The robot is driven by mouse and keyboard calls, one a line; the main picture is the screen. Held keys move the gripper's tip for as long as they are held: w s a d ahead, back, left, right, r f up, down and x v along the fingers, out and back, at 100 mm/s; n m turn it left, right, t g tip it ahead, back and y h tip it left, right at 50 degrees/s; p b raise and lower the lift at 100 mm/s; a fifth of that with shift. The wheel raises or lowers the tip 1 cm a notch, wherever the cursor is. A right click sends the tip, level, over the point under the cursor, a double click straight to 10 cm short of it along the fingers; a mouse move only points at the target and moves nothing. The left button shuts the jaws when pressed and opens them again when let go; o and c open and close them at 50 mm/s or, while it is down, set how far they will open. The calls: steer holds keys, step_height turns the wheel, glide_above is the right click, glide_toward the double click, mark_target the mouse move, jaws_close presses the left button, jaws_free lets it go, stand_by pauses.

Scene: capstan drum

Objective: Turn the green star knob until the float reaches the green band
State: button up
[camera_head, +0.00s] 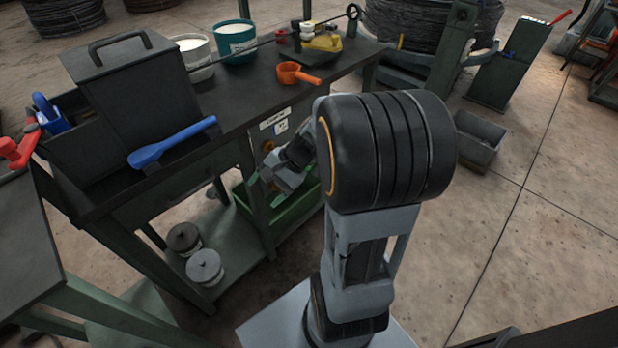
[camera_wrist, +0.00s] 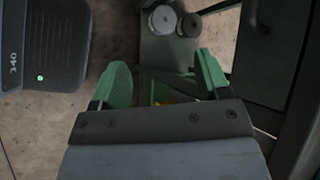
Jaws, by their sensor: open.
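My gripper (camera_wrist: 163,78) is open in the wrist view, with a green-padded finger on each side and a gap between them. Nothing is clearly held; a small yellow patch and green surface show lower down between the fingers. In the head view my gripper (camera_head: 284,178) is beside the front of the dark workbench (camera_head: 240,95), below its top, partly hidden by my arm. I cannot make out the green star knob, the float or the green band in either view.
A blue scoop (camera_head: 172,142), grey lidded box (camera_head: 128,95), teal pot (camera_head: 234,42) and orange ladle (camera_head: 296,73) are on the bench. A green bin (camera_head: 292,212) and two lidded tins (camera_head: 205,266) sit low down. Floor at right is open, with a grey trough (camera_head: 480,140).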

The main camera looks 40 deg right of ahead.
steer(key=w+d+f+m+t+y+b, duration=0.2)
steer(key=w+d+f+m+t+b, duration=0.3)
steer(key=d+f+m, duration=0.4)
steer(key=m+t+h+b, duration=0.7)
steer(key=m+t, duration=0.4)
steer(key=m, duration=0.1)
glide_toward(308, 170)
steer(key=x, duration=0.3)
steer(key=r+b+x, duration=0.1)
steer(key=x, duration=0.6)
steer(key=shift+w+d+r+b, duration=0.3)
steer(key=shift+w+b, duration=0.05)
steer(key=shift+w, duration=0.1)
steer(key=shift+c, duration=0.2)
steer(key=c, duration=0.9)
